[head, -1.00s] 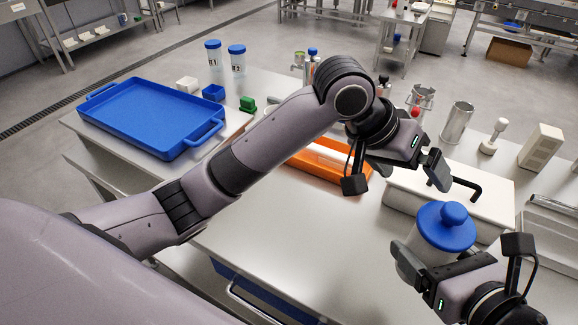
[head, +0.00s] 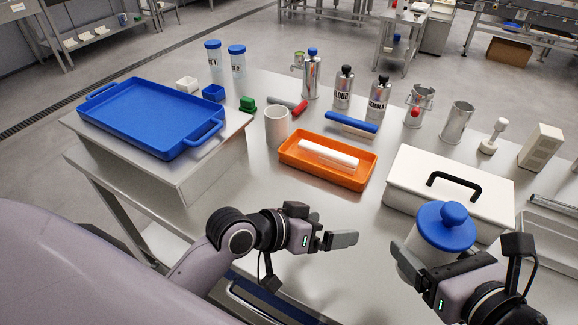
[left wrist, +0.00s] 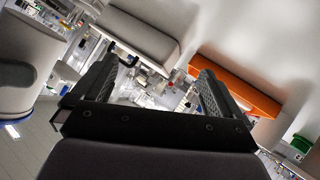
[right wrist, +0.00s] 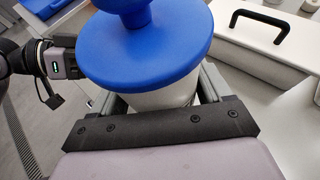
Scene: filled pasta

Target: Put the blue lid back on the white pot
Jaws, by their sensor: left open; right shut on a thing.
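The blue lid (head: 446,222) with its round knob sits on top of the white pot (head: 425,262) at the right of the head view. It looks level and covers the mouth. The right wrist view shows the lid (right wrist: 150,55) close up, with the pot's wall (right wrist: 165,97) below its rim. My right gripper (head: 447,262) is shut on the pot's body, below the lid. My left gripper (head: 328,232) is open and empty, left of the pot and apart from it, over the table's front part. The rim contact is hidden under the lid.
A cream box (head: 420,183) with a black handle stands just behind the pot. An orange tray (head: 350,181) with a white roll lies further left. A white cup (head: 277,122) and a blue tray (head: 150,110) are beyond. The table between my left gripper and the orange tray is clear.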

